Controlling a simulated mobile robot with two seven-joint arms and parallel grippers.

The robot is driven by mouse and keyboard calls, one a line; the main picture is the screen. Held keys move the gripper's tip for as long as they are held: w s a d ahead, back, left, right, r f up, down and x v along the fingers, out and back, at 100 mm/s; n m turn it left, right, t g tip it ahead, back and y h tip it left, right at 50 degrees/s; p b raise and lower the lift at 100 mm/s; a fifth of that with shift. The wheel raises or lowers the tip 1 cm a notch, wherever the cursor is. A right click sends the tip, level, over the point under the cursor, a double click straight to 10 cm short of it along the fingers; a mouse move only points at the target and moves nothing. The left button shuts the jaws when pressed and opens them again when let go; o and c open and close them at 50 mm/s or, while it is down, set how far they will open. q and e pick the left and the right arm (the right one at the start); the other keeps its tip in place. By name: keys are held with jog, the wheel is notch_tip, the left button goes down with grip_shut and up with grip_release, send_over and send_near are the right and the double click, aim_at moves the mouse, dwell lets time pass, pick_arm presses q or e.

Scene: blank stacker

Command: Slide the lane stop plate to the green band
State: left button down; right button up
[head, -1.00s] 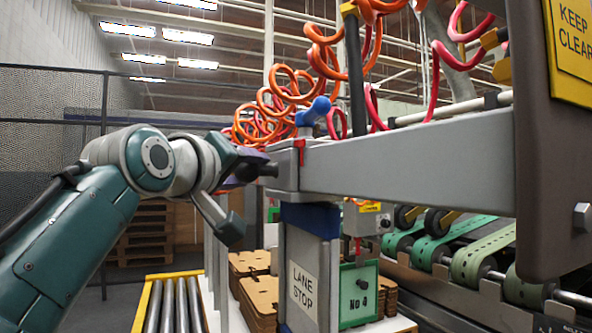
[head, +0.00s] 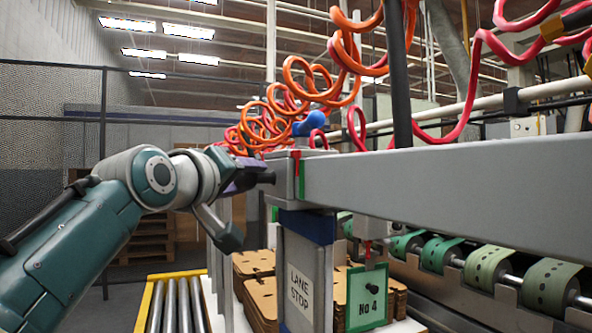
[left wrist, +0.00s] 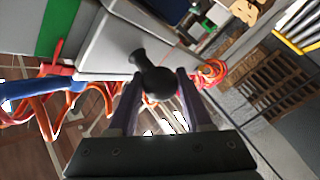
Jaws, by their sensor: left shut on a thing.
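The lane stop plate (head: 299,280), a grey panel with a white LANE STOP label, hangs upright below a grey carriage (head: 282,180) on the grey beam (head: 440,190). A black knob (left wrist: 151,78) sticks out of the carriage. My left gripper (head: 258,178) is shut on this knob, its fingers on either side of it in the left wrist view (left wrist: 158,88). The green band (head: 301,179) shows as a thin strip at the carriage's right edge, close to the red pointer (head: 297,158). It is wider in the left wrist view (left wrist: 55,28). My right gripper is out of view.
Orange coiled hoses (head: 290,95) hang behind. Brown card stacks (head: 262,295) and a green No 4 plate (head: 367,298) are near the stop plate. A roller conveyor (head: 175,305) lies at lower left.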

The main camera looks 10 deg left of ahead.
pick_arm(q)
jog(key=shift+f, duration=0.1)
jog(key=c, duration=0.7)
grip_release()
jog(key=shift+s+d, duration=0.1)
jog(key=shift+o, duration=0.4)
jog(key=shift+s, duration=0.1)
jog(key=s+a, duration=0.1)
jog(key=s, duration=0.9)
